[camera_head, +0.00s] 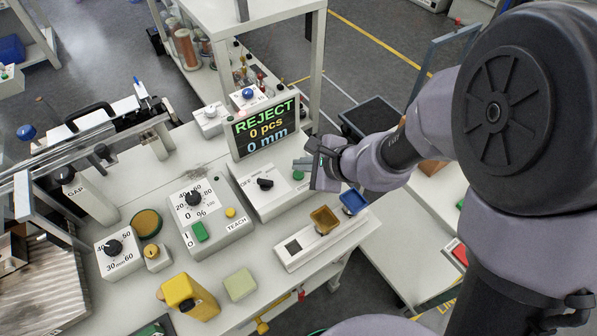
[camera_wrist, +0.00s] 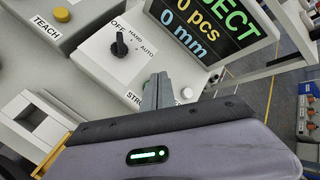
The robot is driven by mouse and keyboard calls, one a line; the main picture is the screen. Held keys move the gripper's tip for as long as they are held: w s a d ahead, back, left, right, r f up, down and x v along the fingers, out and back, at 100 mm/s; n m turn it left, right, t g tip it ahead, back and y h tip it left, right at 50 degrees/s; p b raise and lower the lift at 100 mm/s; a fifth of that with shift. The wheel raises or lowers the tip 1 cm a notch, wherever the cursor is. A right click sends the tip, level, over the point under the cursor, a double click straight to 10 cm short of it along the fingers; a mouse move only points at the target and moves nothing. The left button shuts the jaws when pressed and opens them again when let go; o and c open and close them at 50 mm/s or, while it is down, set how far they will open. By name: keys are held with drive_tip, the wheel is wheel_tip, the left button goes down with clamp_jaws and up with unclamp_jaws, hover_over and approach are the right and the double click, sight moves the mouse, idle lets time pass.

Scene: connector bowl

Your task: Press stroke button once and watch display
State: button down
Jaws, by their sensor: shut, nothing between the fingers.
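The control box (camera_head: 262,194) has a black selector knob (camera_head: 265,183) marked OFF, HAND and AUTO; the box and knob (camera_wrist: 119,45) also show in the wrist view. A green button (camera_head: 298,175) sits at the right of the box. In the wrist view, a label starting "STRO" is partly hidden by my fingers. My gripper (camera_head: 303,163) is shut and empty, its tips close above the box beside the green button; contact cannot be told. The display (camera_head: 263,128) reads REJECT, 0 pcs, 0 mm; it also shows in the wrist view (camera_wrist: 205,25).
A TEACH box (camera_head: 212,215) with a dial stands left of the control box. A scale-like unit (camera_head: 300,250) with a yellow tray (camera_head: 324,219) and a blue tray (camera_head: 353,202) lies in front. A shelf post rises behind the display.

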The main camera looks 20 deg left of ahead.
sight(302, 176)
drive_tip(key=shift+f+b, duration=0.4)
drive_tip(key=shift+b, duration=0.25)
drive_tip(key=shift+f+b, duration=0.55)
drive_tip(key=shift+b, duration=0.1)
idle(0.6)
drive_tip(key=shift+r, duration=0.15)
drive_tip(key=shift+r+p, duration=0.7)
drive_tip(key=shift+r, duration=0.15)
drive_tip(key=shift+r+p, duration=1.95)
drive_tip(key=shift+r, duration=0.5)
